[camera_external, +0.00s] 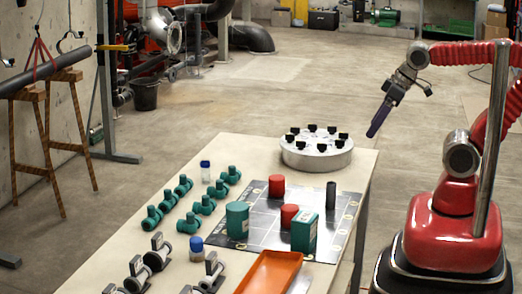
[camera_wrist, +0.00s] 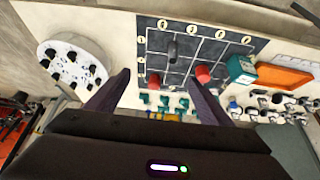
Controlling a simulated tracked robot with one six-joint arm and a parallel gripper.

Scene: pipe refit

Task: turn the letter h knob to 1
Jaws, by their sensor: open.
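A round pale grey disc (camera_external: 317,160) stands at the far right end of the table, with several black knobs around its top. It also shows at the upper left of the wrist view (camera_wrist: 74,70). The letters and numbers at the knobs are too small to read, so I cannot tell which knob is h or where it points. My gripper (camera_external: 377,122) is in the air to the right of the disc and above it, pointing down and left. In the wrist view its two dark fingers (camera_wrist: 158,78) are apart, with nothing between them.
A dark gridded mat (camera_external: 268,239) on the table (camera_external: 120,238) carries red and green cylinders, a green box and a dark tube. Green pipe fittings (camera_external: 185,185), grey valves (camera_external: 155,252) and an orange tray (camera_external: 270,271) are nearby. The air above the disc is clear.

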